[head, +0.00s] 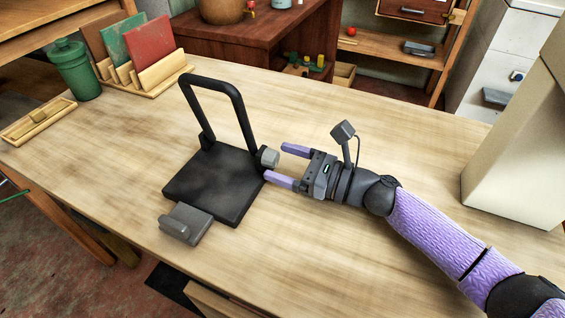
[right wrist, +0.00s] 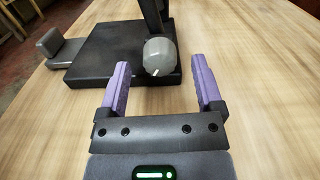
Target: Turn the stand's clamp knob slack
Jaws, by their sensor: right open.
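The black stand (head: 207,184) is on the wooden table, with a flat base and an upright loop frame. Its grey clamp knob (head: 269,158) sticks out at the right side, near the foot of the frame. The knob also shows in the right wrist view (right wrist: 160,56), with a pale mark on its face. My right gripper (head: 288,165) is open and empty, with purple fingers pointing at the knob. In the right wrist view the knob is just ahead of the fingertips, between their lines, and looks apart from them. My left gripper is not in view.
A grey block (head: 186,224) lies at the front edge of the stand's base. A green bottle (head: 76,70), a wooden rack with coloured panels (head: 150,66) and a small wooden tray (head: 38,121) are at the back left. A beige box (head: 520,150) stands at the right. The table around my right gripper is clear.

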